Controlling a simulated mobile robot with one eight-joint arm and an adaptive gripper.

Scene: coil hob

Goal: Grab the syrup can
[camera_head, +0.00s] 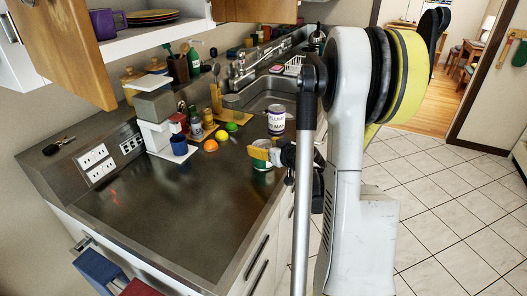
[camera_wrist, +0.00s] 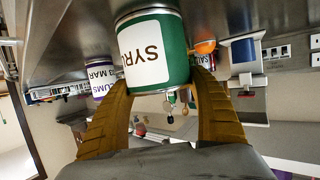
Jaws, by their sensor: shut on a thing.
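The syrup can (camera_wrist: 152,50) is green with a white label reading "SYR" and fills the upper middle of the wrist view, upside down. My gripper (camera_wrist: 161,84) has its two yellow fingers closed on the can's sides. In the head view the syrup can (camera_head: 262,164) is at the counter's right front edge, partly covered by my gripper (camera_head: 263,153). I cannot tell whether its base touches the counter.
A can labelled plums (camera_head: 276,121) stands just behind it, near the sink (camera_head: 270,93). An orange (camera_head: 211,146), a lemon (camera_head: 221,135) and a lime (camera_head: 231,127) lie to the left. The front of the counter (camera_head: 160,210) is clear.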

